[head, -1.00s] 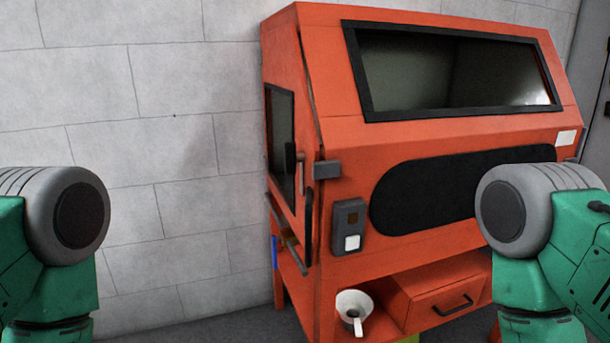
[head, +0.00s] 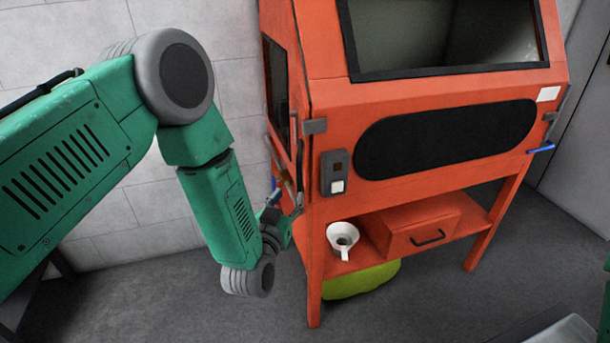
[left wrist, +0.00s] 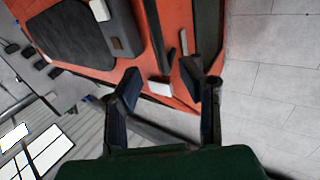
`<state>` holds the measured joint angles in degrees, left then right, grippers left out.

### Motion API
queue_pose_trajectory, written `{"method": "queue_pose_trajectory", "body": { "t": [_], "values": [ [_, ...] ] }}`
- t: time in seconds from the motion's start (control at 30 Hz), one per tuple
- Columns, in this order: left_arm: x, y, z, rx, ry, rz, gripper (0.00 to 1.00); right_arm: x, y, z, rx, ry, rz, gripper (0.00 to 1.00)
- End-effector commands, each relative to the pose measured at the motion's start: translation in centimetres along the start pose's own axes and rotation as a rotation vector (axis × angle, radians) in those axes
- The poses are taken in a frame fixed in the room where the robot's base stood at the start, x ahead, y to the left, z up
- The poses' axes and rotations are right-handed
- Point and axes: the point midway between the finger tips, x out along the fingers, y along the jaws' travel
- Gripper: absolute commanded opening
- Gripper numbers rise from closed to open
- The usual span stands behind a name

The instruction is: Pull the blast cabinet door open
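The orange blast cabinet (head: 400,95) stands at the centre right of the head view. Its side door (head: 283,40), with a dark window (head: 275,85), faces left and looks closed. A dark upright handle (head: 299,160) shows near the door's front edge. My left gripper (head: 284,207) is just below that handle, close to the cabinet's front left corner, partly hidden by its own wrist. In the left wrist view the left gripper (left wrist: 166,82) has its fingers spread, with a dark bar (left wrist: 173,61) ahead between them. I cannot tell whether it touches anything. My right gripper is out of view.
A switch box (head: 333,173) is on the cabinet's front. A white cup-like vessel (head: 342,236) and a drawer (head: 422,230) sit on the lower shelf, above a yellow-green object (head: 362,282). A block wall (head: 150,215) stands behind. Floor is clear left of the cabinet.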

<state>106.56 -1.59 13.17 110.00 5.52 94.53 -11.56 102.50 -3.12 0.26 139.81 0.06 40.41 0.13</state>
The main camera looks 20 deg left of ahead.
Motion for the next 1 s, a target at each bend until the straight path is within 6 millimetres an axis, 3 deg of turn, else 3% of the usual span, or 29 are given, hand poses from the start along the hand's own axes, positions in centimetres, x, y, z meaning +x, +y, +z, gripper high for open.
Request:
{"method": "queue_pose_trajectory", "body": {
  "t": [0.2,0.4,0.6,0.87,0.97,1.0],
  "values": [
    [4.7,0.4,-0.1,0.004,0.002,-0.001,0.34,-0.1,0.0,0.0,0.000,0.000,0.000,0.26],
    [7.8,0.6,-0.1,0.005,0.001,0.000,0.34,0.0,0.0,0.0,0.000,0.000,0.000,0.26],
    [9.0,0.4,-0.1,0.004,-0.002,0.001,0.34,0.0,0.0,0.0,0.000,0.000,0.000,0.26],
    [9.1,0.2,0.0,0.003,-0.003,0.001,0.34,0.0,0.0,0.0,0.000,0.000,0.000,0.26],
    [9.1,0.3,0.0,0.004,-0.002,0.001,0.03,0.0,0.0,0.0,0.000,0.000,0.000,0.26],
    [9.1,0.4,-0.1,0.004,-0.002,0.001,0.00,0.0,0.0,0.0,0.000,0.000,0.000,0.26]
  ]
}}
